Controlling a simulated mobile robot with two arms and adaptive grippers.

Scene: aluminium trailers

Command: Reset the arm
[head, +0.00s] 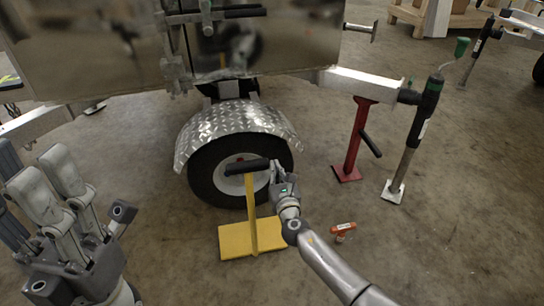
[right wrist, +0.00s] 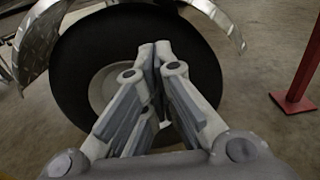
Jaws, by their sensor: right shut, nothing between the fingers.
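My right gripper (head: 276,168) is shut and empty, in front of the trailer wheel and just right of the black handle (head: 246,167) of a yellow stand. In the right wrist view its fingertips (right wrist: 157,48) meet, with the black tyre (right wrist: 75,65) behind them. My right arm reaches in from the bottom right of the head view. My left gripper (head: 45,170) is large and close at the left edge, fingers pointing up. Its finger gap is unclear.
The yellow stand (head: 252,236) is on the concrete floor before the wheel with its silver fender (head: 240,118). A red stand (head: 357,140) and a jack (head: 415,140) are at the right. An orange object (head: 343,228) lies right of my right arm. Floor at the lower right is clear.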

